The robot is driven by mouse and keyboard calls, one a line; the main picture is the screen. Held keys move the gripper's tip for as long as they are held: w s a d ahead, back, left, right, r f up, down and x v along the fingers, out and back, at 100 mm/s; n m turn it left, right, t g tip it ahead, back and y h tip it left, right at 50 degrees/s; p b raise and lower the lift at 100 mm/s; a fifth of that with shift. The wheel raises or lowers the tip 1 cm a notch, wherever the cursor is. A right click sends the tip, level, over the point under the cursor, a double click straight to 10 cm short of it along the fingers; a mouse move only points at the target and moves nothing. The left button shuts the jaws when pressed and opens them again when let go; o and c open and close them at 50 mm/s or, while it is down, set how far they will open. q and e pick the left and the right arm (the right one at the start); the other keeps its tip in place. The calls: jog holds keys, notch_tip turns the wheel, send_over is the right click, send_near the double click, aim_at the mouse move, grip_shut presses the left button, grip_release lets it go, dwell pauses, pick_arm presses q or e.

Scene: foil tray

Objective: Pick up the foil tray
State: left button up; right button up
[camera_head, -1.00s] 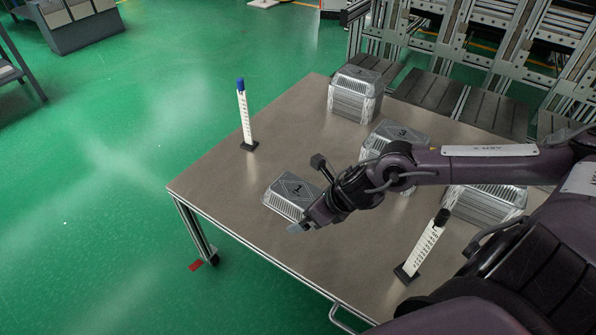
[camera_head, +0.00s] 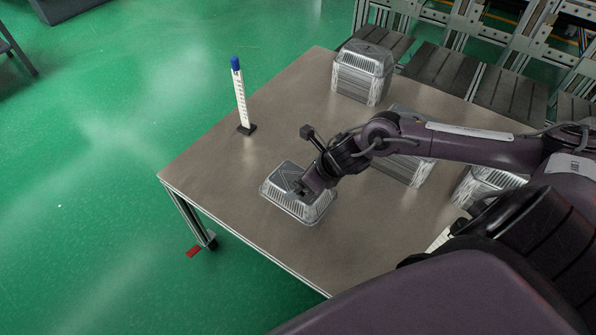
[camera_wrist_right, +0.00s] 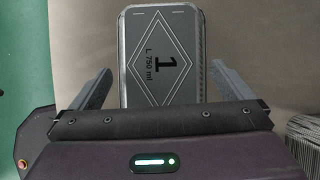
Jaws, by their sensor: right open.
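A silver foil tray (camera_head: 284,212) lies upside down near the front left of the table. Its top, marked 1, shows in the right wrist view (camera_wrist_right: 162,30). My right gripper (camera_head: 301,190) is above the tray and hides part of its top. In the right wrist view my right gripper (camera_wrist_right: 163,78) is open, with one finger at each side of the tray and a gap between each finger and the tray's sides. Nothing is held. My left gripper is not in view.
Taller foil stacks stand at the back of the table (camera_head: 363,80), behind my right arm (camera_head: 408,170) and at the right (camera_head: 480,186). A white post with a blue cap (camera_head: 241,100) stands at the left. The table (camera_head: 215,165) is bare around the tray.

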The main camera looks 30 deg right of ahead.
jog(key=shift+x, duration=1.2)
jog(key=c, duration=0.7)
jog(key=shift+o, duration=0.2)
jog(key=shift+r, duration=0.1)
